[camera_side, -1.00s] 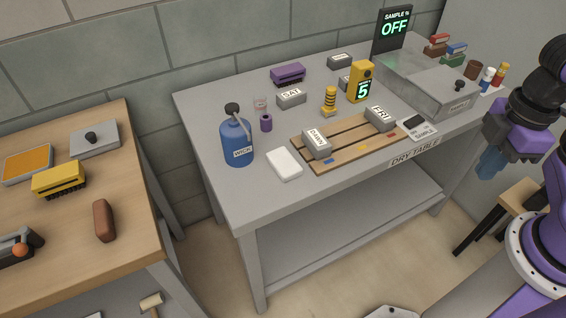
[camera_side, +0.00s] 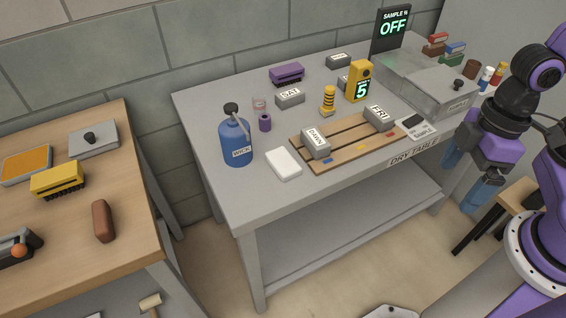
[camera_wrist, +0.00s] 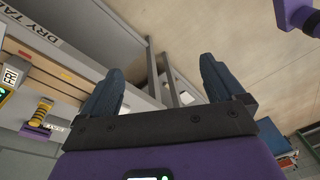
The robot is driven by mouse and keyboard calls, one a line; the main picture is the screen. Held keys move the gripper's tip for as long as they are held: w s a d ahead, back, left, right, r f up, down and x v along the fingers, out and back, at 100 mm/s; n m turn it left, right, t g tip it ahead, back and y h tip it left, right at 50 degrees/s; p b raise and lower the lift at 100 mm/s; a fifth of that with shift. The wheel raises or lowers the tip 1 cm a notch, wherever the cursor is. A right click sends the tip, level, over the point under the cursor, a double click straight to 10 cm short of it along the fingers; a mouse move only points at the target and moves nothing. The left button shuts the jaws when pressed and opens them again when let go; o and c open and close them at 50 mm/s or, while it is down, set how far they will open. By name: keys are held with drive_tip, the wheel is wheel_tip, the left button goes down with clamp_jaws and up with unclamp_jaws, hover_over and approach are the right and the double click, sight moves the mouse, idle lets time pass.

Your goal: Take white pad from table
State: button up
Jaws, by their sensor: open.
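The white pad (camera_side: 283,163) lies flat on the grey table near its front left, between the blue WICK bottle (camera_side: 236,140) and the wooden slatted rack (camera_side: 350,142). My gripper (camera_side: 464,182) is at the right, off the table's front right edge, far from the pad. Its two blue fingers are spread with nothing between them. In the wrist view my gripper (camera_wrist: 160,82) also shows open and empty, with the table edge at left. The pad is not visible in the wrist view.
Grey blocks marked DAWN (camera_side: 316,143) and FRI (camera_side: 378,117) sit on the rack. A purple spool (camera_side: 265,122) stands behind the pad. A wooden stool (camera_side: 515,196) stands below my gripper.

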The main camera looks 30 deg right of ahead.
drive_tip(key=w+a+f+m+y, duration=0.1)
drive_tip(key=w+a+f+m, duration=0.1)
drive_tip(key=a, duration=0.4)
drive_tip(key=w+a+f+m+y, duration=0.1)
drive_tip(key=w+a+f+y, duration=0.1)
drive_tip(key=a, duration=0.3)
drive_tip(key=m+t+h, duration=0.5)
drive_tip(key=m+t, duration=0.4)
drive_tip(key=t, duration=0.4)
approach(283, 161)
drive_tip(key=w, duration=0.3)
drive_tip(key=shift+w+a+f+g, duration=0.15)
drive_tip(key=shift+w+f+g, duration=0.05)
drive_tip(key=shift+f+g, duration=0.1)
drive_tip(key=x, duration=0.4)
drive_tip(key=shift+d+f, duration=0.3)
drive_tip(key=shift+f, duration=0.05)
drive_tip(key=shift+w+f, duration=0.25)
drive_tip(key=shift+w, duration=0.2)
drive_tip(key=c, duration=1)
